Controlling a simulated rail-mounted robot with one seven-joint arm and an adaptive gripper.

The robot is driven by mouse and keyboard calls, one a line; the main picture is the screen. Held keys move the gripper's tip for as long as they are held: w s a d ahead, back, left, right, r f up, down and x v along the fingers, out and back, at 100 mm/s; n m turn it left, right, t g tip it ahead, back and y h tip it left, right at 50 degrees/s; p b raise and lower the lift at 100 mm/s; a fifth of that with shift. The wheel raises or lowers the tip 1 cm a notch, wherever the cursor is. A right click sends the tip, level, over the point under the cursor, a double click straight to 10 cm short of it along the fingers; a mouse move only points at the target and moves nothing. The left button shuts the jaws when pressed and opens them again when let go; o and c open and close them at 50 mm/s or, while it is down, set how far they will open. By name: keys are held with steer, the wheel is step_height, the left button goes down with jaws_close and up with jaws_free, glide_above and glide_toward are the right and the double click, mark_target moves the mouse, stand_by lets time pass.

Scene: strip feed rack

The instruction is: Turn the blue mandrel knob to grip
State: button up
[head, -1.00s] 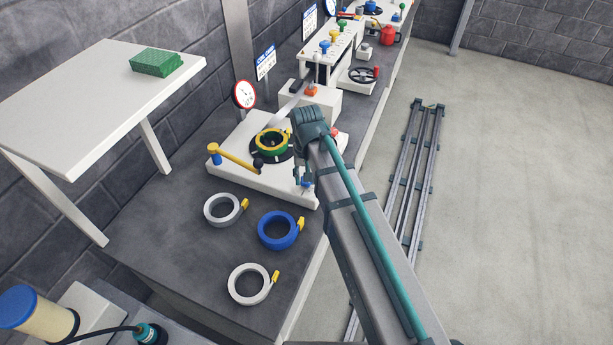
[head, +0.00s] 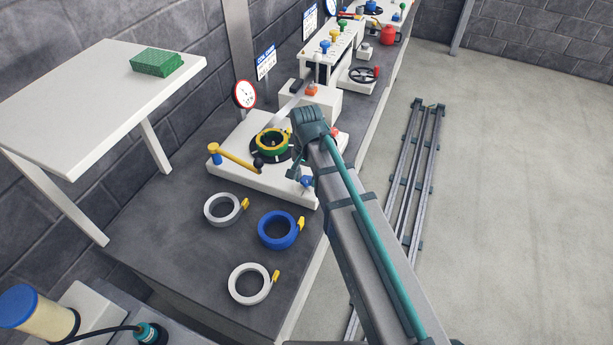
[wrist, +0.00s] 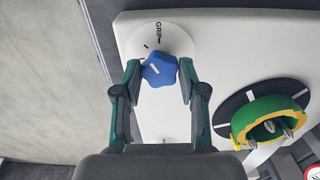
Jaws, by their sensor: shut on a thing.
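The blue mandrel knob (wrist: 160,68) is lobed, with a short white line on top, and sits on a white round dial plate (wrist: 177,39) in the wrist view. The word GRIP is printed on the plate above the knob, with a dark tick mark to its left. My gripper (wrist: 157,80) has one finger on each side of the knob and is shut on it. In the head view the knob (head: 307,181) shows at the right front corner of the white machine base (head: 250,181), partly hidden by my gripper (head: 299,175).
A green and yellow coil (head: 272,141) sits on the mandrel, with a yellow crank arm (head: 235,156) to its left. Two pale coils and a blue coil (head: 278,230) lie on the bench in front. A pressure gauge (head: 245,94) stands behind.

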mark_target(306, 179)
steer(key=o, duration=1.1)
steer(key=shift+o, duration=0.2)
steer(key=shift+r, duration=0.1)
step_height(306, 179, up, 12)
